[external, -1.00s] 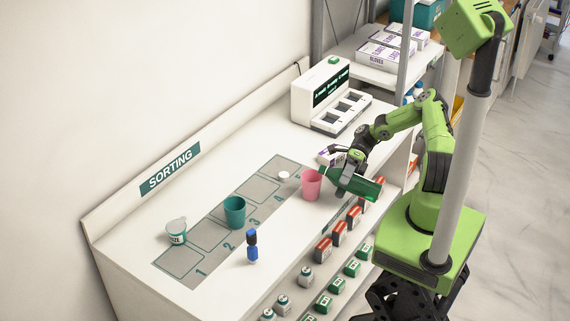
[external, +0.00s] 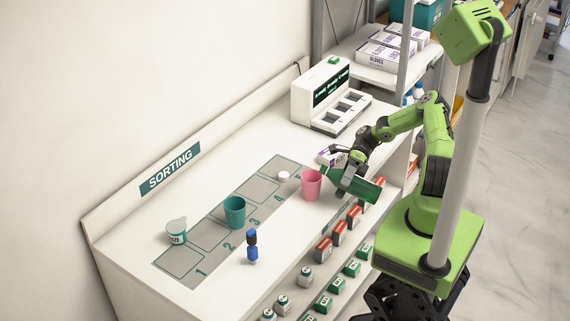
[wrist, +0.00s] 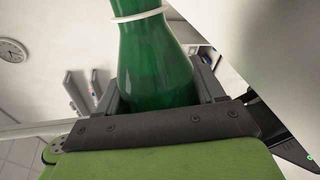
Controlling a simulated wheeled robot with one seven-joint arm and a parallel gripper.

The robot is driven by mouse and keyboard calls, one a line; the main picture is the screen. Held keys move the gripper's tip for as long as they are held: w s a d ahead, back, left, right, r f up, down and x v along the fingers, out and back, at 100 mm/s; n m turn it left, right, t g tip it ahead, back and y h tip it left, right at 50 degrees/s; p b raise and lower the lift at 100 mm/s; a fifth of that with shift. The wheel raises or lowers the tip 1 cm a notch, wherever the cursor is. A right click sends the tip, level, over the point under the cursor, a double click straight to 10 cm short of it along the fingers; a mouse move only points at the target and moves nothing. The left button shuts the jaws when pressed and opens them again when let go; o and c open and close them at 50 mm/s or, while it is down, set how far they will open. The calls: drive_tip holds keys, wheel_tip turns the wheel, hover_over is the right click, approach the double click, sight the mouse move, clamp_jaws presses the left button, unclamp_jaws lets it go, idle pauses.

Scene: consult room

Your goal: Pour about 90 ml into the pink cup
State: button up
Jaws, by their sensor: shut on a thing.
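The pink cup (external: 311,185) stands upright on the white counter, near its front edge. My gripper (external: 349,179) is shut on a green bottle (external: 368,190), just right of the cup. The bottle is tilted well over, close to level, with its neck end at the upper left, towards the cup's rim. In the wrist view the green bottle (wrist: 155,65) sits between the fingers, with a pale ring round its neck; its mouth is out of frame. I cannot see any stream or the level inside the cup.
A teal cup (external: 235,211), a white lidded cup (external: 176,231) and a blue bottle (external: 252,247) stand to the left. A small white lid-like thing (external: 284,176) lies behind the pink cup. A dispenser-like machine (external: 331,95) is at the back. Shelves with small boxes lie below the front edge.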

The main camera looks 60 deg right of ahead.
sight(341, 175)
drive_tip(key=shift+s+f+b, duration=0.1)
drive_tip(key=shift+f+b, duration=0.5)
drive_tip(key=shift+f, duration=0.05)
drive_tip(key=shift+w+r+n+t+p, duration=0.35)
drive_tip(key=shift+r+n+p, duration=0.2)
drive_tip(key=shift+n+p, duration=0.55)
drive_tip(key=w+r+n+p, duration=0.1)
drive_tip(key=r+n+t+y+p, duration=0.1)
drive_tip(key=n+p, duration=0.1)
drive_tip(key=shift+w+a+r+n, duration=0.2)
drive_tip(key=shift+w+r+n, duration=0.1)
drive_tip(key=shift+w+r, duration=0.1)
drive_tip(key=n, duration=0.2)
drive_tip(key=y, duration=0.1)
drive_tip(key=shift+s+r+n+t, duration=0.3)
drive_tip(key=shift+n+t, duration=0.05)
drive_tip(key=shift+n, duration=0.05)
drive_tip(key=n, duration=0.1)
drive_tip(key=n+b, duration=0.1)
drive_tip(key=n, duration=0.1)
drive_tip(key=shift+s+d+f+n+y, duration=0.1)
drive_tip(key=shift+s+f+n+y, duration=0.1)
drive_tip(key=shift+n+y, duration=0.15)
drive_tip(key=shift+r+n+b, duration=0.1)
drive_tip(key=shift+n+b, duration=0.15)
drive_tip(key=shift+b, duration=0.05)
drive_tip(key=shift+r, duration=0.15)
